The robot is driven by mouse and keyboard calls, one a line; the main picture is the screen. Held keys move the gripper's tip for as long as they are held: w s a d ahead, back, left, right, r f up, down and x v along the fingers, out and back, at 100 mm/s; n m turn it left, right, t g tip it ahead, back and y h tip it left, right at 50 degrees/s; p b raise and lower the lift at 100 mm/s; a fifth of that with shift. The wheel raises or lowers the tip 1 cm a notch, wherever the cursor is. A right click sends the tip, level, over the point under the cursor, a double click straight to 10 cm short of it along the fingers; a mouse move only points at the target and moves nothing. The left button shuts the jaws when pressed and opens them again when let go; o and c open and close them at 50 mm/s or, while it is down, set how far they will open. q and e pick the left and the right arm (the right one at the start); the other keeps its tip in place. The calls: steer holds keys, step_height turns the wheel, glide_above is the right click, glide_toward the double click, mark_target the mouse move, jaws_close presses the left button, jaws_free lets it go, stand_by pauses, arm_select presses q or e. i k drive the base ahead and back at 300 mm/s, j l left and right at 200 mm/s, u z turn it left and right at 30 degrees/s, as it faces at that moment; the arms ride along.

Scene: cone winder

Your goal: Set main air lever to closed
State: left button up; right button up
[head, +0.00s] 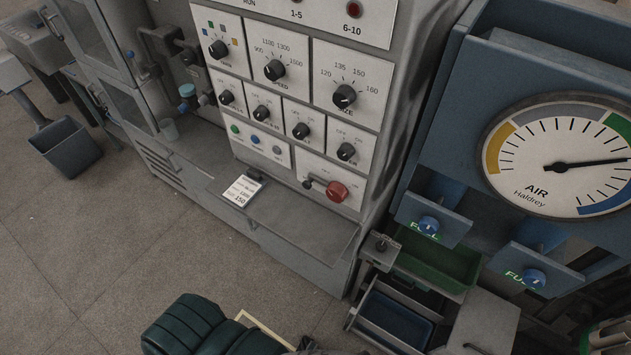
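No part in view is readably marked as the main air lever. A short lever with a red round knob (337,191) sticks out at the bottom of the grey control panel (300,100); its label is too small to read. Pipework with a valve-like fitting (165,42) and a blue cap (187,90) runs on the machine's left part. I cannot tell which of these is the lever, or its setting. A large air gauge (560,155) reads AIR, its needle pointing right. Neither of my grippers shows.
A dark green padded object (205,330) stands at the bottom edge. Green (440,258) and blue (395,318) trays sit low right of the machine. Blue fixtures (430,225) jut out below the gauge. A small card (241,191) lies on the ledge. The left floor is mostly clear.

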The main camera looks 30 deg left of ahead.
mark_target(130, 54)
steer(key=u, duration=2.05)
steer(key=i+j+u, duration=0.35)
steer(key=i, duration=0.35)
